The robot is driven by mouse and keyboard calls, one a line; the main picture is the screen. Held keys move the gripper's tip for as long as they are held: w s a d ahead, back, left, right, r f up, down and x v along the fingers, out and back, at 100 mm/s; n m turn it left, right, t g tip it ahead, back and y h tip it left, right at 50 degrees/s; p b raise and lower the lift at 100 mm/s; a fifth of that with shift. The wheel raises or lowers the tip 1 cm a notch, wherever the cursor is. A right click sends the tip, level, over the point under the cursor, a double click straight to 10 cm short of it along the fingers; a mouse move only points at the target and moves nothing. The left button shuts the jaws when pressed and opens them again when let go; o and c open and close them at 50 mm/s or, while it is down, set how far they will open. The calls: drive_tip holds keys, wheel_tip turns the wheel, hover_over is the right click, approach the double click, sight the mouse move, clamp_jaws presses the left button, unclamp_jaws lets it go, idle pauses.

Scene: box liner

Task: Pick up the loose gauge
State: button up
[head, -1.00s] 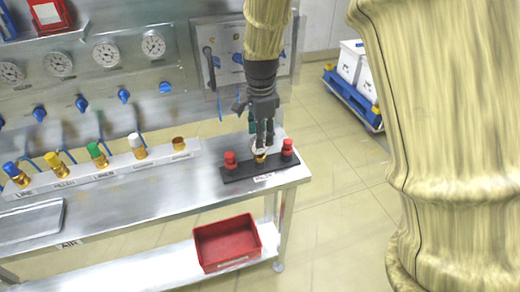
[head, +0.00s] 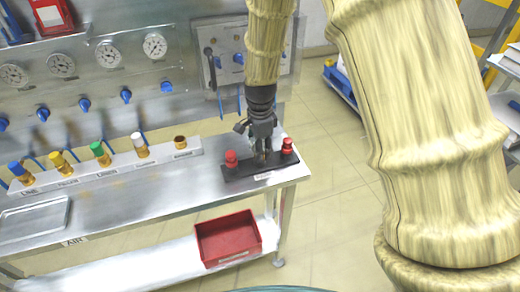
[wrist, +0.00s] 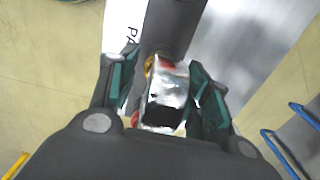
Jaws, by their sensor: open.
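My gripper (head: 262,152) points down over the black holder (head: 236,173) at the right end of the bench. Its green-padded fingers are open. In the wrist view a shiny silver body with a dark end, apparently the loose gauge (wrist: 169,88), lies between the open fingers (wrist: 166,84). A bit of brass shows beside it. I cannot tell whether either pad touches it. In the head view the gripper hides most of the gauge. Red caps stand in the holder on the left (head: 231,158) and right (head: 287,146) of the gripper.
A pale rack (head: 110,167) with several coloured fittings runs along the bench to the left. Wall gauges and blue valves are behind. A red bin (head: 228,239) sits on the lower shelf. The bench front is clear between a metal tray (head: 35,219) and the holder.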

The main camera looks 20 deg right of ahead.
clamp_jaws()
drive_tip(key=shift+r, duration=0.1)
idle(0.3)
